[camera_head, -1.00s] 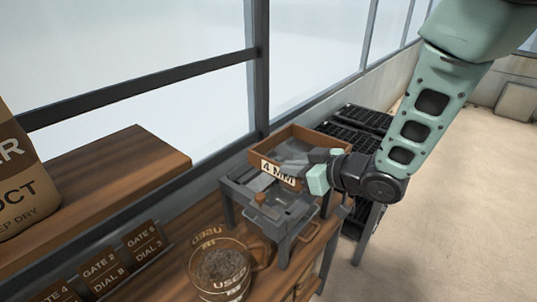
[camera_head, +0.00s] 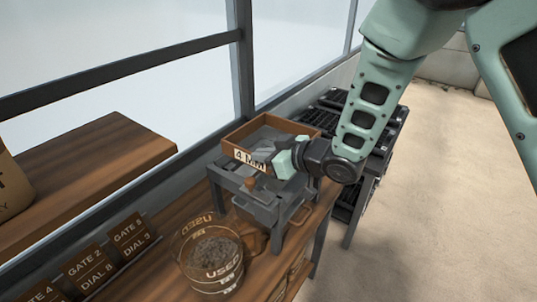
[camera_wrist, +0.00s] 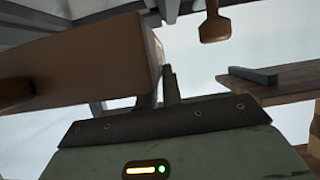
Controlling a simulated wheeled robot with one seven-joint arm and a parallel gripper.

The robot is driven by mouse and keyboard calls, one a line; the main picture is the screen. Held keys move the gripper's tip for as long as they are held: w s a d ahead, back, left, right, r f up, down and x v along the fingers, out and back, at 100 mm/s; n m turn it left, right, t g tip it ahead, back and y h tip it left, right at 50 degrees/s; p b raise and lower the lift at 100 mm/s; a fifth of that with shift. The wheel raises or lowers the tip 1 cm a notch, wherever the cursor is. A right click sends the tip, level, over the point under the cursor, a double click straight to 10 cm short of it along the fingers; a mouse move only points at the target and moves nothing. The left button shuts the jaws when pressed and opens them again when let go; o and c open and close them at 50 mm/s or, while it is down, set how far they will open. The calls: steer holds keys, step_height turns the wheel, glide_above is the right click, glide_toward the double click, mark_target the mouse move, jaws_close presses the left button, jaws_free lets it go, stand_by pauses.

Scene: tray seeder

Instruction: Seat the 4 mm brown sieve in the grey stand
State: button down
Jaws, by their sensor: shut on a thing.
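The brown sieve (camera_head: 238,134), a square wooden frame with a white "4 MM" label, is at the top of the grey stand (camera_head: 226,181) in the head view. Its brown wall (camera_wrist: 95,62) fills the upper left of the wrist view. My gripper (camera_head: 282,160) is shut on the sieve's near right side. The sieve looks close to level above the stand. I cannot tell whether it rests in the stand or hovers just over it, as my gripper and the label side hide the contact.
A glass jar marked "USED" (camera_head: 209,262) stands in front of the stand on the wooden bench. Signs with gate and dial numbers (camera_head: 129,238) stand at the left. Black trays (camera_head: 386,128) lie behind my arm. A wooden shelf (camera_head: 90,165) is at the left.

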mark_target(263, 171)
steer(key=shift+w+a+f, duration=0.35)
steer(key=shift+a+f, duration=0.05)
steer(key=shift+f, duration=0.15)
steer(key=shift+f+b, duration=2.25)
steer(key=shift+f+b, duration=0.4)
steer(key=shift+b, duration=0.25)
steer(key=c, duration=1.5)
jaws_free()
steer(key=b+v, duration=0.6)
steer(key=v, duration=0.8)
steer(key=shift+s+d+b, duration=0.25)
steer(key=shift+s+b, duration=0.05)
steer(key=shift+b, duration=0.1)
